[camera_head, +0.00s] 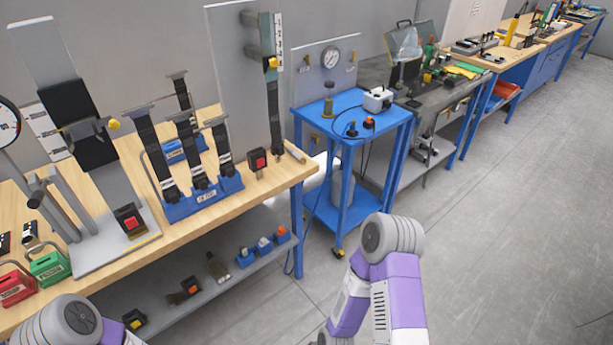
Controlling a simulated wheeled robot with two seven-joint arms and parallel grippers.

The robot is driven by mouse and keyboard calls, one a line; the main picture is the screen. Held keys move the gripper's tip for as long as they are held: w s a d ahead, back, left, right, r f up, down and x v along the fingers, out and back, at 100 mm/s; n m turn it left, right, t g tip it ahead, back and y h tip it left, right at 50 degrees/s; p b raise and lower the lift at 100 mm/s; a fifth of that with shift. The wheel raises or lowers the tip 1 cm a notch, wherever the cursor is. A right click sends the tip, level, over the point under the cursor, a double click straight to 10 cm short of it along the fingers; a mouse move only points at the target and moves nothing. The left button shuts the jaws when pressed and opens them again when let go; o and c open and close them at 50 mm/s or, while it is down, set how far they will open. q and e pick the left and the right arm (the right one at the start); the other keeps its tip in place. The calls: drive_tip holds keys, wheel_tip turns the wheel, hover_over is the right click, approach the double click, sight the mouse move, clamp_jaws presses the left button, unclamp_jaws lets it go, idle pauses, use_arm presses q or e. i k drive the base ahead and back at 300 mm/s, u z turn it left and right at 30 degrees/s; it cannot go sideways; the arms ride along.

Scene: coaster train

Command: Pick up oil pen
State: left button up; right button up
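I cannot pick out the oil pen for certain. A small slim tan rod (295,152) lies at the right end of the wooden workbench (200,235), close to its edge; it is too small to tell whether it is the pen. Neither of my grippers shows.
A lower shelf (235,270) holds small parts. A blue cart (345,120) stands beyond the bench. The floor at right is clear.

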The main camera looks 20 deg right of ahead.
sight(301, 158)
drive_tip(key=u, duration=0.3)
drive_tip(key=k, duration=0.3)
drive_tip(key=z, duration=1.2)
drive_tip(key=i, duration=0.75)
drive_tip(key=u, duration=0.1)
